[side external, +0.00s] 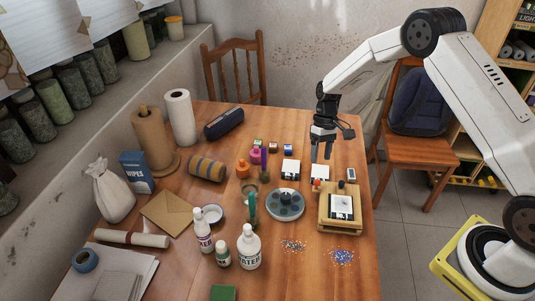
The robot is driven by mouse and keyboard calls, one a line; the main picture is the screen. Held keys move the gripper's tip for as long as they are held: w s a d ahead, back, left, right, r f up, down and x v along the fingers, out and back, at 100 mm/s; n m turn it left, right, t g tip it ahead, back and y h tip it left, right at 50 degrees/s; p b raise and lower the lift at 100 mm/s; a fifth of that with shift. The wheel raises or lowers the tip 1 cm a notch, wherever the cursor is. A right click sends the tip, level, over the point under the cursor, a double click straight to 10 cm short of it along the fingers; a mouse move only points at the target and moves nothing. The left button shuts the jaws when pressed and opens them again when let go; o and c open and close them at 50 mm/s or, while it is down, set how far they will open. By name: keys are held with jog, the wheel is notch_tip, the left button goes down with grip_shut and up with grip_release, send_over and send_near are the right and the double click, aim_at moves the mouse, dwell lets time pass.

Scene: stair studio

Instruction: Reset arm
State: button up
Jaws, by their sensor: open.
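My gripper (321,156) hangs at the end of my white arm, over the back right part of the wooden table (352,152). It points down with its dark fingers apart, and I see nothing between them. The fingertips are just above or behind a small white square item (319,170); I cannot tell the exact gap. Another white square piece on a dark base (291,170) lies to the left of the fingers. A wooden block with a white tile (341,207) stands in front of the gripper, near the table's right edge.
A round grey palette (285,204), bottles (248,248) and small orange and purple containers (242,168) stand to the left. Two paper rolls (181,118) stand at the back left. Bead piles (342,257) lie in front. A chair (412,145) stands beyond the right edge.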

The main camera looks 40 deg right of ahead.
jog(key=shift+r, duration=0.1)
jog(key=s+a+r+t+h, duration=0.1)
jog(key=s+a+r+t, duration=0.1)
jog(key=s+r, duration=0.4)
jog(key=s+a+r+t+h, duration=0.2)
jog(key=s+r, duration=0.4)
jog(key=s, duration=0.6)
jog(key=shift+s+a+r+t, duration=0.25)
jog(key=shift+s+t, duration=0.1)
jog(key=shift+t, duration=0.55)
dwell(0.7)
